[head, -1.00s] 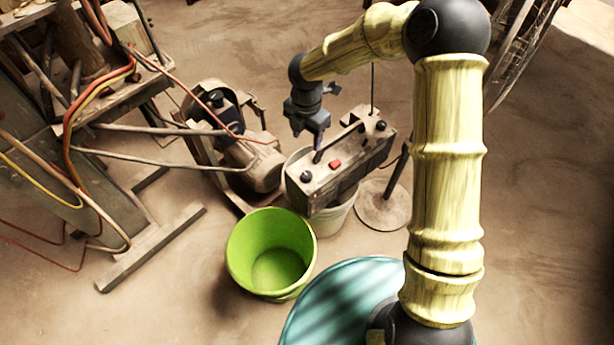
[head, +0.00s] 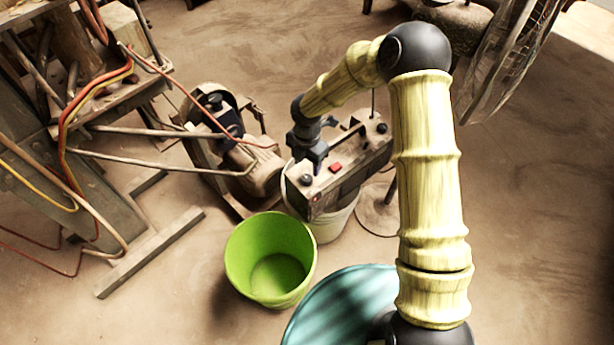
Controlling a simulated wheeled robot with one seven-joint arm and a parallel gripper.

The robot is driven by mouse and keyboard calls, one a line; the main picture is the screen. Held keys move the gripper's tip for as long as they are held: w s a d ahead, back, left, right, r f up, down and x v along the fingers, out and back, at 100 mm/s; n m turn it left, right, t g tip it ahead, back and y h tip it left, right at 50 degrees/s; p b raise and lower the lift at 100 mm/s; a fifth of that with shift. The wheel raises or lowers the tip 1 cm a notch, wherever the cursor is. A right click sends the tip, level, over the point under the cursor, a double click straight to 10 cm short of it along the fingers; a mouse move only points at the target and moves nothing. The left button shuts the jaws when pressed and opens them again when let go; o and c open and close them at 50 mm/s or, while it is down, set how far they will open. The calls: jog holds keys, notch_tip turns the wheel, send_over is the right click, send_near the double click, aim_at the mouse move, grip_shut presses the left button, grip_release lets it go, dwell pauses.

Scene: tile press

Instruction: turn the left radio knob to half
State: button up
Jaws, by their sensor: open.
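The radio (head: 350,172) is a worn, dusty box with a carrying handle on top, resting on a pale bucket. Its left knob (head: 306,180) is a small dark knob at the near-left end of its top. A red button (head: 336,168) lies to the right of it, and another dark knob (head: 382,128) is at the far-right end. My gripper (head: 313,165) points down, open, just above and behind the left knob in the picture. I see no contact with the knob. The fingers are small and partly merge with the radio. The knob's setting is too small to read.
The radio's handle (head: 347,136) rises close to the right of my gripper. A green bucket (head: 236,258) stands in front. A fan (head: 510,55) stands at the upper right.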

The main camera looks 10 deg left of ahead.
aim_at(307, 177)
notch_tip(307, 177, down, 6)
jog(key=shift+f+b, duration=0.25)
jog(key=shift+b, duration=0.35)
jog(key=shift+c, duration=0.4)
jog(key=c, duration=0.9)
